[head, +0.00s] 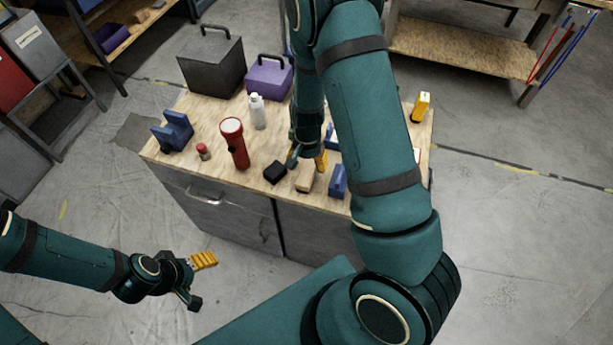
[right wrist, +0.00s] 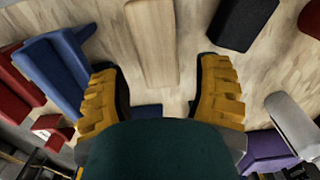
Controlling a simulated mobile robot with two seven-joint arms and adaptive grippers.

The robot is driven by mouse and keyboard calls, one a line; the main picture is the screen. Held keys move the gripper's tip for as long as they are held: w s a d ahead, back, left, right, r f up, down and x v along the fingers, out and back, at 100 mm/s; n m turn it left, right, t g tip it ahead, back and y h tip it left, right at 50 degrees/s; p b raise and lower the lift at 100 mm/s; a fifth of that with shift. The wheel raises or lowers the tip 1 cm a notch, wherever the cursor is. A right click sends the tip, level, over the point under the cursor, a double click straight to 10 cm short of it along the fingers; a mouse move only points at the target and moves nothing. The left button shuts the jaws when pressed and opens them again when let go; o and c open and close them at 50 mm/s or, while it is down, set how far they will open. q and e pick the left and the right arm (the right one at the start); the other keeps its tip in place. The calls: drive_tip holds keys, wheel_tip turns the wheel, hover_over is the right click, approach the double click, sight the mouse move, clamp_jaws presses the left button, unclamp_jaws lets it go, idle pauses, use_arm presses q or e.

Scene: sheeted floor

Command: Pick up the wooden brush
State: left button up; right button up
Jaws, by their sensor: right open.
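The wooden brush (head: 305,178) appears as a pale wooden block near the front edge of the workbench top (head: 225,185). In the right wrist view the brush (right wrist: 151,40) lies on the wood, beyond and roughly between the fingertips; its bristles are not visible. My right gripper (head: 307,160) is open just above and beside the brush, pointing down; I cannot tell whether it touches. Its two yellow fingers (right wrist: 160,80) are spread with nothing held between them. My left gripper (head: 200,281) is open and empty, low in front of the cabinet, away from the bench top.
A black block (head: 275,172) lies left of the brush and a blue object (head: 338,181) lies right. A red flashlight (head: 235,145), white bottle (head: 258,114), blue vise-like piece (head: 173,132) and purple box (head: 269,79) stand on the bench. My right arm hides part of it.

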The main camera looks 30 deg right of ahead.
sight(308, 169)
drive_tip(key=shift+s+f+b, duration=0.1)
drive_tip(key=shift+f+b, duration=0.75)
drive_tip(key=shift+f, duration=1.9)
drive_tip(key=c, duration=1)
wheel_tip(308, 169, up, 10)
drive_tip(key=p, duration=0.3)
drive_tip(key=shift+r, duration=0.1)
drive_tip(key=o, duration=0.5)
drive_tip(key=c, duration=0.4)
